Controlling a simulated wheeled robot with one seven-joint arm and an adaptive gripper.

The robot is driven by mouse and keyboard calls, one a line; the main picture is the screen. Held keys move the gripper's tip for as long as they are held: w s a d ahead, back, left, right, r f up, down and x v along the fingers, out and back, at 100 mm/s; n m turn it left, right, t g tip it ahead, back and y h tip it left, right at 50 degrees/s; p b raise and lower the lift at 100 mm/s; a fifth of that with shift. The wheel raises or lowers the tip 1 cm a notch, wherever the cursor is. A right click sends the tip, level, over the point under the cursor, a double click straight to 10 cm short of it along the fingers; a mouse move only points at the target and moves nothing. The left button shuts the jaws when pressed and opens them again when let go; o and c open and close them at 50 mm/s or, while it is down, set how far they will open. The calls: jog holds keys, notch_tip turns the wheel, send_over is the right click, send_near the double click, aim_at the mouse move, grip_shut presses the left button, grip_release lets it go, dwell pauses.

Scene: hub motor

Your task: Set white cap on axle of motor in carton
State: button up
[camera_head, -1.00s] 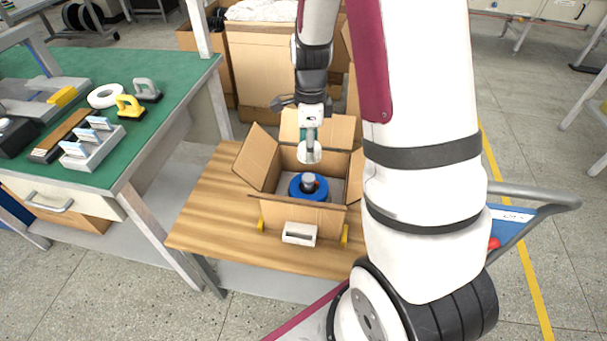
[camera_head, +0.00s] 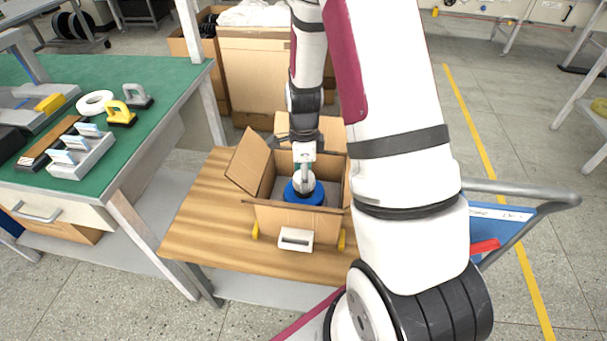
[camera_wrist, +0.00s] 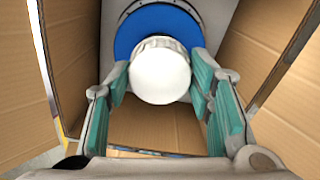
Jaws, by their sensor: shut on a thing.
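The white cap (camera_wrist: 160,75) is between the green finger pads of my gripper (camera_wrist: 160,85), which is shut on it. In the head view the cap (camera_head: 304,182) is inside the open carton (camera_head: 290,222), over the blue motor (camera_head: 303,195). The blue motor also shows in the wrist view (camera_wrist: 125,42), behind the cap. The cap covers the axle, so I cannot tell whether it touches or sits on it. In the head view my gripper (camera_head: 304,172) points down into the carton.
The carton stands on a wooden table (camera_head: 205,225) with its flaps open around my gripper. A small white block (camera_head: 296,239) lies in front of it. A green workbench (camera_head: 150,130) with tools is at the left. A blue cart (camera_head: 500,225) is at the right.

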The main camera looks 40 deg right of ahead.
jog(key=shift+f, duration=0.1)
jog(key=o, duration=0.8)
jog(key=shift+o, duration=0.2)
